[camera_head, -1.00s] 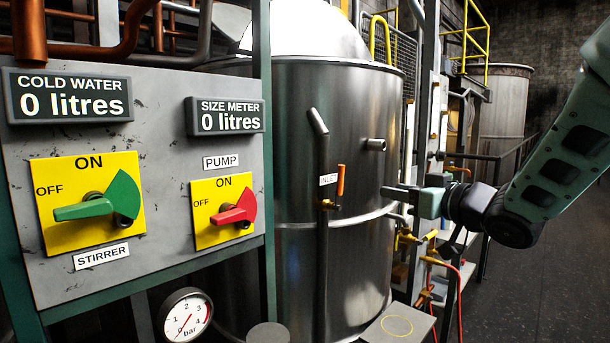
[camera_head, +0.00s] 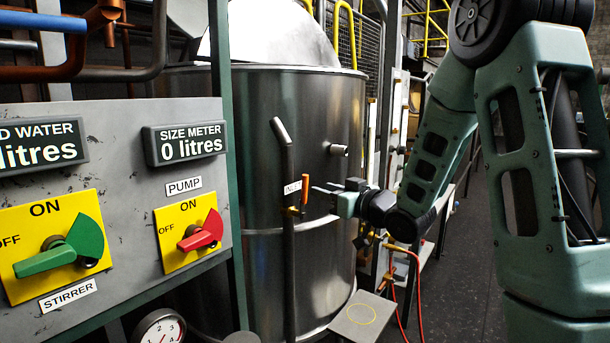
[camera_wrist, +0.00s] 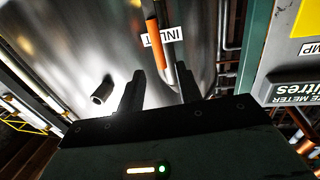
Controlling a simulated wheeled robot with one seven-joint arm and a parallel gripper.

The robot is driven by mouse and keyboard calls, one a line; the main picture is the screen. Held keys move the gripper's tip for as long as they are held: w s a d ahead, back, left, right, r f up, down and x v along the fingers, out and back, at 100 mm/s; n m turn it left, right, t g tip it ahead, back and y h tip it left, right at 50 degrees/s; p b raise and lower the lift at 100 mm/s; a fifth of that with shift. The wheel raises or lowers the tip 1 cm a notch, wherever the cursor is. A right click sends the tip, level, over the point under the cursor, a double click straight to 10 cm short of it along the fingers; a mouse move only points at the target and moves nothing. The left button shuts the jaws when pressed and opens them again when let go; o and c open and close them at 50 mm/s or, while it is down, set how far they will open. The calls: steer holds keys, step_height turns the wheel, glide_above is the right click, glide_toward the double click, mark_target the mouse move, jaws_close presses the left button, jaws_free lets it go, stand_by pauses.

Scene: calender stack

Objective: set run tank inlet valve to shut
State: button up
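The run tank inlet valve has an orange handle (camera_head: 305,190) that stands about upright beside a dark vertical pipe on the front of the steel tank. A white INLET label (camera_head: 292,187) is just left of it. In the wrist view the orange handle (camera_wrist: 157,45) appears upside down, ahead of the fingers and between their lines. My gripper (camera_head: 318,193) is open, just right of the handle and pointing at it. In the wrist view the two dark fingers (camera_wrist: 160,70) are spread with nothing held between them. I cannot tell whether a finger touches the handle.
A control panel (camera_head: 120,250) with a green stirrer switch (camera_head: 65,250) and a red pump switch (camera_head: 202,235) stands left. A stub pipe (camera_head: 339,150) juts from the tank above my gripper. A small plate (camera_head: 362,316) and a red hose (camera_head: 410,262) are below.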

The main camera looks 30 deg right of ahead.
mark_target(307, 184)
steer(key=w, duration=0.2)
steer(key=w+p, duration=0.1)
steer(key=w, duration=0.2)
steer(key=w+a, duration=0.1)
steer(key=w, duration=0.2)
steer(key=shift+a+p, duration=0.1)
steer(key=shift+p, duration=0.3)
jaws_close()
